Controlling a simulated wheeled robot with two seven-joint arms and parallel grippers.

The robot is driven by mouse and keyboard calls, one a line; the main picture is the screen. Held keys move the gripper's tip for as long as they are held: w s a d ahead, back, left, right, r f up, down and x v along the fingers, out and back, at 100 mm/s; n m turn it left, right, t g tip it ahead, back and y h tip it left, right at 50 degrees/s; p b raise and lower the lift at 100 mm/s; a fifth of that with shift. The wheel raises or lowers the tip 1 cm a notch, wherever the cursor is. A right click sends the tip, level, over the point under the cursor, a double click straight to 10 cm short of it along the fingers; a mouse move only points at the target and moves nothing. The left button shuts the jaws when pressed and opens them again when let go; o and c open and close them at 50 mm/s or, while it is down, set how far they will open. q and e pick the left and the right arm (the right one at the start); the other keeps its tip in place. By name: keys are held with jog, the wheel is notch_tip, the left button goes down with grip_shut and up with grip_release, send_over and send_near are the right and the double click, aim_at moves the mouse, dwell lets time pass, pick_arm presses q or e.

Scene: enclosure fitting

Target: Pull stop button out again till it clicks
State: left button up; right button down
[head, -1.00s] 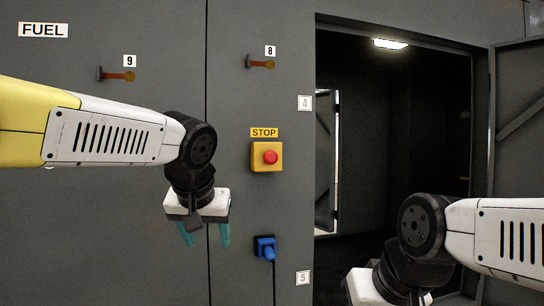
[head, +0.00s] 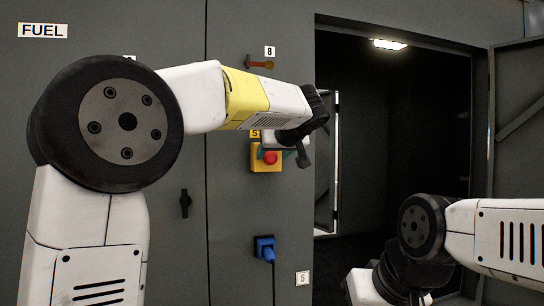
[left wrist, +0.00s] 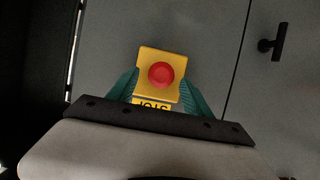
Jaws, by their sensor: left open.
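The red stop button (head: 270,157) sits on a yellow box (head: 264,166) on the grey cabinet front. In the left wrist view the red button (left wrist: 161,75) and yellow box (left wrist: 146,59) show in full face, with the STOP label (left wrist: 150,105) upside down and partly covered. My left gripper (head: 293,157) is in front of the box, partly hidden by its own arm. Its green fingers (left wrist: 159,84) are open and appear on either side of the box, with the button between them in the picture. Whether they touch it I cannot tell. My right gripper's fingers are out of the picture.
A blue plug with a cable (head: 265,248) sits below the stop box. A black handle (head: 185,204) is on the cabinet to the left. The dark open doorway (head: 400,130) lies to the right.

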pick_arm(q)
jog(key=shift+w+a+f, duration=0.25)
jog(key=shift+w+f, duration=0.05)
jog(key=shift+w, duration=0.3)
grip_shut()
jog(key=shift+s+d, duration=0.25)
jog(key=shift+s, duration=0.5)
grip_release()
jog(key=shift+s, duration=0.1)
